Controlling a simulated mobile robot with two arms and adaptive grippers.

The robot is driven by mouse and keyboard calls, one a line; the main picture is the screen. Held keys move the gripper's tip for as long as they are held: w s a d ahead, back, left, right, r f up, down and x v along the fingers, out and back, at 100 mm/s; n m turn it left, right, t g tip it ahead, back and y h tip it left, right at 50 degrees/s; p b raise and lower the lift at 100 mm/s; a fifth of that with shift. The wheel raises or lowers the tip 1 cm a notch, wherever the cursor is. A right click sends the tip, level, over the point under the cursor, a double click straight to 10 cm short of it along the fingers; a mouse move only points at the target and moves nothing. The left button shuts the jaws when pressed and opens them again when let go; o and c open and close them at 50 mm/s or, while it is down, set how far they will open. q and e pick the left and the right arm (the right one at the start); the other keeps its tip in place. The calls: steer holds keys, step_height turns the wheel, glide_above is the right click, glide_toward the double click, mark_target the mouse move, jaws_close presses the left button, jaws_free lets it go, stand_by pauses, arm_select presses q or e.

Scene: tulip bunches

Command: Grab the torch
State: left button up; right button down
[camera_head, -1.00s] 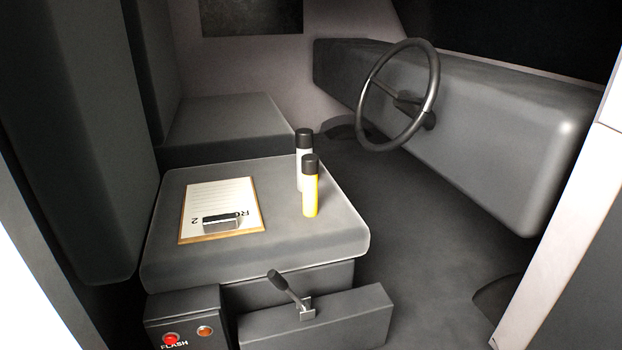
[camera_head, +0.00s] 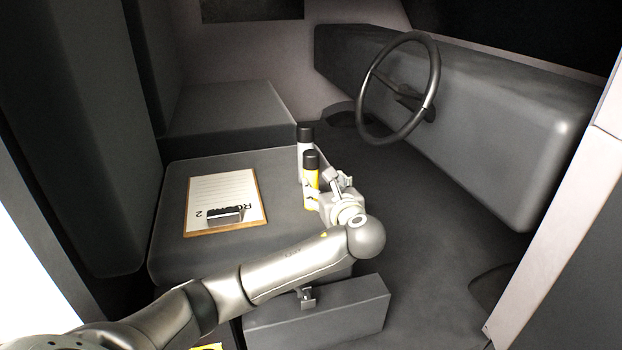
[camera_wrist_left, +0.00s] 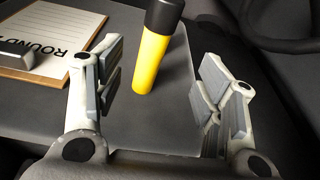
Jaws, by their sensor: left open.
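A yellow cylinder with a black cap, which looks like the torch (camera_head: 311,180), stands upright on the grey seat in the head view. Its lower part is partly behind my left gripper (camera_head: 329,188). In the left wrist view the yellow torch (camera_wrist_left: 153,60) shows beyond and between the two open fingers of my left gripper (camera_wrist_left: 160,72), with a visible gap to each finger. Nothing is held. My right gripper is not in view.
A white cylinder with a black cap (camera_head: 304,148) stands close behind the torch. A clipboard (camera_head: 261,205) with paper and a metal clip lies to the left on the seat (camera_head: 175,250). A steering wheel (camera_head: 436,75) is at the upper right. The seat between clipboard and torch is clear.

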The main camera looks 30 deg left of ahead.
mark_target(313, 162)
arm_select(q)
steer(key=shift+y, duration=0.4)
steer(key=w+a, duration=0.1)
steer(key=w+a+r, duration=0.1)
steer(key=a, duration=0.1)
steer(key=w+a+r+p, duration=0.1)
steer(key=shift+w+a, duration=0.3)
steer(key=shift+a, duration=0.05)
steer(key=shift+w+a+m, duration=0.1)
steer(key=shift+a+m, duration=0.05)
steer(key=shift+m, duration=0.15)
steer(key=shift+w+a+p, duration=0.4)
steer(key=shift+p, duration=0.1)
steer(key=p+x, duration=0.1)
steer(key=x, duration=0.2)
steer(key=shift+w, duration=0.1)
steer(key=shift+w+a+f, duration=0.15)
steer(key=shift+w+a, duration=0.15)
steer(key=shift+a, duration=0.05)
steer(key=shift+c, duration=0.2)
jaws_close()
